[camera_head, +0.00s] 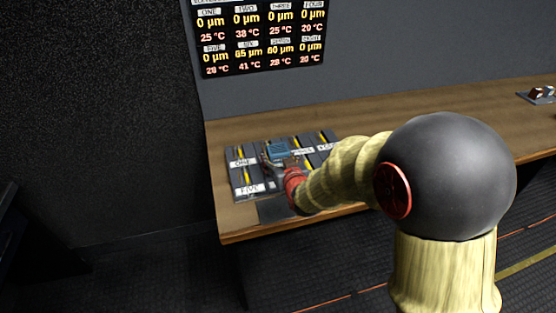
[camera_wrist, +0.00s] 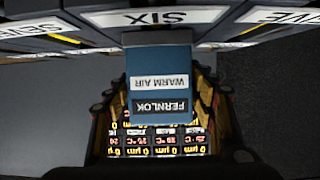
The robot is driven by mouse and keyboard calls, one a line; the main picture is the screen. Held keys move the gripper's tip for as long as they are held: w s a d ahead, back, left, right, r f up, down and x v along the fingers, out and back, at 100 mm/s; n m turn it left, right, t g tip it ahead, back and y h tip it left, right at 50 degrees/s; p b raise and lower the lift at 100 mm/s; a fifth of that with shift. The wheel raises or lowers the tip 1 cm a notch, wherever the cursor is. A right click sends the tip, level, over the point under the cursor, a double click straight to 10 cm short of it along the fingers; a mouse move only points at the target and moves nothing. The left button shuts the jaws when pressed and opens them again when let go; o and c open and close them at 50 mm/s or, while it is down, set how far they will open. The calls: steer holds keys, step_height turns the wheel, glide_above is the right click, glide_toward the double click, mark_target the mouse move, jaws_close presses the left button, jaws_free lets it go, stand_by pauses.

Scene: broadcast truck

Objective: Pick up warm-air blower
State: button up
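The warm-air blower (camera_head: 278,150) is a small blue box among the grey units on the wooden table. In the wrist view the blower (camera_wrist: 158,65) fills the middle, with upside-down labels reading WARM AIR and FERNLOK. My gripper (camera_head: 276,165) is right at the blower in the head view, partly hidden by my wrist. In the wrist view the dark fingers of my gripper (camera_wrist: 162,105) stand apart on either side of the blower, with narrow gaps showing. I see no clear contact, and the fingertips are partly hard to make out.
Grey slotted units (camera_head: 243,163) with number labels and yellow strips surround the blower. A display (camera_head: 262,38) with readings hangs on the wall behind. The wooden table (camera_head: 420,122) is clear to the right, up to a small tray (camera_head: 541,97) of items.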

steer(key=c, duration=1.2)
steer(key=shift+r, duration=0.1)
steer(key=shift+c, duration=0.2)
